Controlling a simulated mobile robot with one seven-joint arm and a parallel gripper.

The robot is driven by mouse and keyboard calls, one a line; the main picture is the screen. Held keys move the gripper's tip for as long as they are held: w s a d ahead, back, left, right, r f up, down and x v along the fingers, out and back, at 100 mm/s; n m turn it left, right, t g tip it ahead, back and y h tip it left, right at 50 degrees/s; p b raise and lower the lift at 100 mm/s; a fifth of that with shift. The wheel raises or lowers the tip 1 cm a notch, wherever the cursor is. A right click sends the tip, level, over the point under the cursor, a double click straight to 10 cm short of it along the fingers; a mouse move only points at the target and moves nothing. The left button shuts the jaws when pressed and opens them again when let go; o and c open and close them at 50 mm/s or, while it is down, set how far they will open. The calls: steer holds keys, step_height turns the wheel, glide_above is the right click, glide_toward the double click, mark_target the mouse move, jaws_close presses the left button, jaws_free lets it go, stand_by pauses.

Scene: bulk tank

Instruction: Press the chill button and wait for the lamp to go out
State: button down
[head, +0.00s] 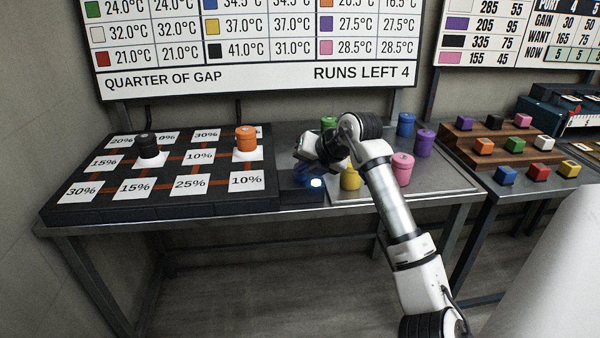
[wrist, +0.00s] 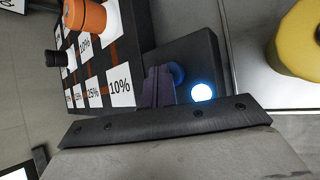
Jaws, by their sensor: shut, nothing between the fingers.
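The chill button is blue and sits on a small dark box (head: 297,194). In the wrist view the button (wrist: 178,70) shows beside my fingertips, partly hidden by them. The lamp (head: 316,183) on the same box glows bright white-blue; it is also lit in the wrist view (wrist: 201,92). My gripper (head: 302,172) is shut and empty, low over the box. In the wrist view its fingers (wrist: 160,87) reach to the button's edge. I cannot tell whether they touch or press it.
Left of the box is a dark grid board (head: 160,205) with percent cards, a black canister (head: 147,147) and an orange canister (head: 246,140). To the right, a yellow canister (head: 350,180) and a pink canister (head: 402,170) stand close to my arm, with others behind.

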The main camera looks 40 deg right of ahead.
mark_target(303, 176)
steer(key=shift+r, duration=0.1)
steer(key=shift+r+p, duration=0.5)
steer(key=shift+r, duration=0.3)
step_height(303, 176, up, 5)
steer(key=p, duration=0.3)
stand_by(0.6)
